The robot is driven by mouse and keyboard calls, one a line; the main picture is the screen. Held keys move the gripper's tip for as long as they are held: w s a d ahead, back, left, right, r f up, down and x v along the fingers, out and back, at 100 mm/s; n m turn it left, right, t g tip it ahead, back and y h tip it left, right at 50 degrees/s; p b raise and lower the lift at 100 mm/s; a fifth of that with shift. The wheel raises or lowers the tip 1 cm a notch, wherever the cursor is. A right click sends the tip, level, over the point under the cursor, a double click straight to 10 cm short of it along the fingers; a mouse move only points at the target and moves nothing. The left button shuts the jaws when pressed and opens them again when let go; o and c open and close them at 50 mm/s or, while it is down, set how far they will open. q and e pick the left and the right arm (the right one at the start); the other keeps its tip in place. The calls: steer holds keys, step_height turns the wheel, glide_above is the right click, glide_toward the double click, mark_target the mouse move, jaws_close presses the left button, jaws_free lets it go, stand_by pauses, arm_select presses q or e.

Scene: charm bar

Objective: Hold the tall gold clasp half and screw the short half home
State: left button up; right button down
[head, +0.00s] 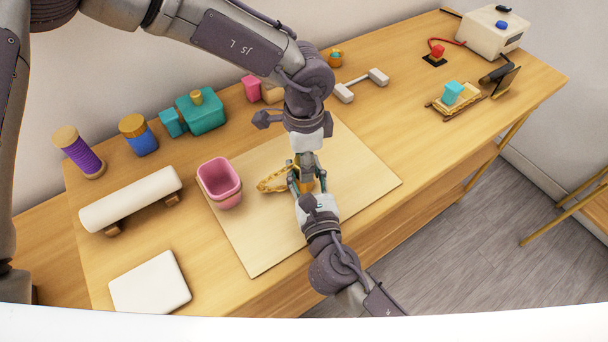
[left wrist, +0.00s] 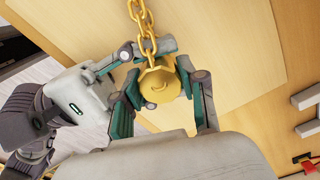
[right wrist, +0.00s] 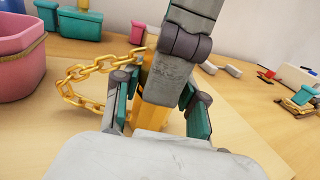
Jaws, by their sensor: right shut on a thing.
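The tall gold clasp half (right wrist: 150,116) stands upright over the mat, with a gold chain (right wrist: 85,88) looping off to its left in the right wrist view. My right gripper (head: 307,185) comes from the near side and is shut on it. The round gold top (left wrist: 158,86), with a crescent mark, shows from above in the left wrist view. My left gripper (left wrist: 162,88) points down over it, with fingers apart on either side and a gap at the right finger. I cannot make out the short half separately. The grippers hide much of the clasp in the head view (head: 304,172).
A pink cup (head: 220,183) stands left of the clasp on the pale mat (head: 265,245). A white roll (head: 130,199), a white block (head: 150,284) and teal boxes (head: 203,112) lie farther left. The mat's right part is clear.

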arm_select(q)
steer(key=c, duration=0.5)
steer(key=o, duration=1.2)
steer(key=shift+r, duration=2.25)
steer(key=shift+r, duration=0.1)
steer(key=shift+c, duration=0.3)
steer(key=shift+r, duration=1.65)
steer(key=shift+f, duration=0.1)
